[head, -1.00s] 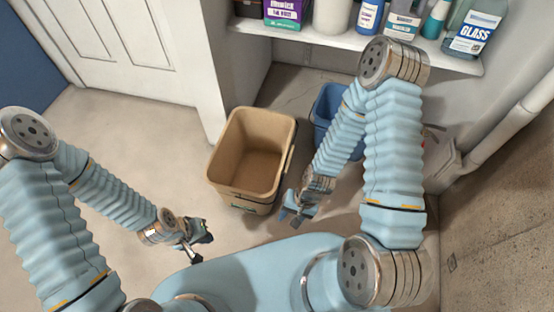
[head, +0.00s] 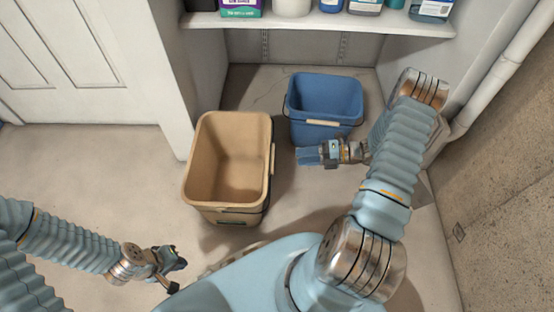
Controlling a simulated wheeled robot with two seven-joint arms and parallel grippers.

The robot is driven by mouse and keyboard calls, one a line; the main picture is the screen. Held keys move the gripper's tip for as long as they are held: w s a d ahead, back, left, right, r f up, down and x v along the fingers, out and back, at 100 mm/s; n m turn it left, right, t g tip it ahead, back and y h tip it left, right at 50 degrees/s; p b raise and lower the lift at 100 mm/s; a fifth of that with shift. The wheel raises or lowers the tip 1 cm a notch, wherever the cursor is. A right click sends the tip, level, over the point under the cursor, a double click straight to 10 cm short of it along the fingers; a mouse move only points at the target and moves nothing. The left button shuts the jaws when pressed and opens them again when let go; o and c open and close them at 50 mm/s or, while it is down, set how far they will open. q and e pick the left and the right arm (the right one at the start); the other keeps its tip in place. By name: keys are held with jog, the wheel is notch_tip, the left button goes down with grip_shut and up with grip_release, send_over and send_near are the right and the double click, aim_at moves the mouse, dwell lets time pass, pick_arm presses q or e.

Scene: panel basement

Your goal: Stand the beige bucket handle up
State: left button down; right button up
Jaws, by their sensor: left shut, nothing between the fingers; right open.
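The beige bucket (head: 200,165) stands upright on the floor, left of centre, open and empty. Its thin dark handle has a pale grip (head: 272,158) and lies down along the bucket's right side. My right gripper (head: 304,156) is open and empty, a short way right of that grip and apart from it, in front of the blue bucket. My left gripper (head: 178,274) is shut and empty, low in the picture, in front of the beige bucket and to its left.
A blue bucket (head: 325,92) with a lowered handle stands behind and right of the beige one. A white shelf (head: 310,21) with several bottles hangs above. A wall end (head: 180,80) and white door (head: 75,60) are at left; a pipe (head: 500,75) is at right.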

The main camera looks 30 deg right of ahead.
jog(key=x, duration=0.8)
jog(key=shift+a+b, duration=0.3)
jog(key=shift+a, duration=0.05)
jog(key=shift+f, duration=0.15)
jog(key=shift+c, duration=0.3)
grip_shut()
